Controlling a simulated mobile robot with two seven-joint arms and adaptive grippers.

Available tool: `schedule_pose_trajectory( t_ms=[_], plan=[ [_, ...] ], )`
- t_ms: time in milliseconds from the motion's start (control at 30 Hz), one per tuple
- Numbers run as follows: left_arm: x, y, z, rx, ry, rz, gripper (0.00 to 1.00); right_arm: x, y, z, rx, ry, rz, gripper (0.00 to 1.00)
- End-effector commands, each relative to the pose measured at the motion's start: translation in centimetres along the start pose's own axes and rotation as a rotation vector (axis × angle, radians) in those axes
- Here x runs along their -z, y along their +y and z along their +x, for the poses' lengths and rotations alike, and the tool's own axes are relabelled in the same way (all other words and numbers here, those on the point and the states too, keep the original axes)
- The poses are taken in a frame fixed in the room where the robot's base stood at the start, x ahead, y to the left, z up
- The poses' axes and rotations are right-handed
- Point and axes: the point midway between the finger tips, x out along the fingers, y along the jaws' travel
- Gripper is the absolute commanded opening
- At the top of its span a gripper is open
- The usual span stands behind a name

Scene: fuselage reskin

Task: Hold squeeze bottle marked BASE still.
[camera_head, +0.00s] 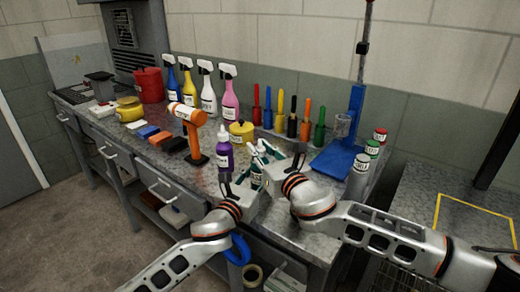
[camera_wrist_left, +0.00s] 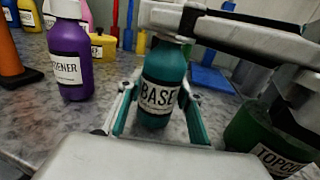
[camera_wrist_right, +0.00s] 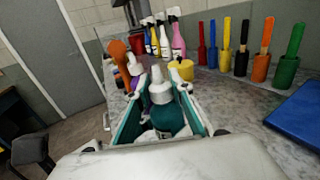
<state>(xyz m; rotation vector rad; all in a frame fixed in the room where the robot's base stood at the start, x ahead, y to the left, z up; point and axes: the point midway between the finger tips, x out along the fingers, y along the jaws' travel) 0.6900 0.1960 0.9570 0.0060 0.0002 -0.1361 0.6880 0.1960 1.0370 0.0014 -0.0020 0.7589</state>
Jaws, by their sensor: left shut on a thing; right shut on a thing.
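The teal squeeze bottle marked BASE (camera_wrist_left: 158,85) stands upright between the fingers of my left gripper (camera_wrist_left: 155,110), which is shut on its body. In the head view, the left gripper (camera_head: 246,187) reaches it from the front left. My right gripper (camera_head: 270,155) comes from the right, and in the left wrist view a finger of it crosses at the bottle's cap. The right wrist view shows the teal bottle and its white nozzle (camera_wrist_right: 160,88) between the right gripper's fingers (camera_wrist_right: 160,105). The bottle is mostly hidden in the head view.
A purple squeeze bottle (camera_head: 225,152) stands just left of the grippers. A green bottle marked TOPCOAT (camera_wrist_left: 258,138) stands close on the right in the left wrist view. Several spray bottles (camera_head: 208,90), coloured-handled tools (camera_head: 292,118) and a blue stand (camera_head: 338,160) are behind.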

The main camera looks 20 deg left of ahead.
Motion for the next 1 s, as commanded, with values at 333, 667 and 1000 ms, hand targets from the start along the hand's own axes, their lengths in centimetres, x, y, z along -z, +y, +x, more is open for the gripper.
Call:
schedule_pose_trajectory(
  t_ms=[333, 667, 1000],
  plan=[
    [0.11, -0.13, -0.05, 0.002, 0.002, -0.001, 0.09, 0.09, 0.19, 0.02, 0.218, 0.001, 0.003, 0.00],
    [0.11, -0.15, -0.05, 0.003, 0.001, 0.000, 0.09, 0.08, -0.04, -0.08, 0.285, 0.003, 0.000, 0.00],
    [0.11, -0.13, -0.04, 0.002, 0.001, -0.001, 0.09, 0.08, -0.03, -0.08, 0.283, 0.003, -0.001, 0.40]
  ],
)
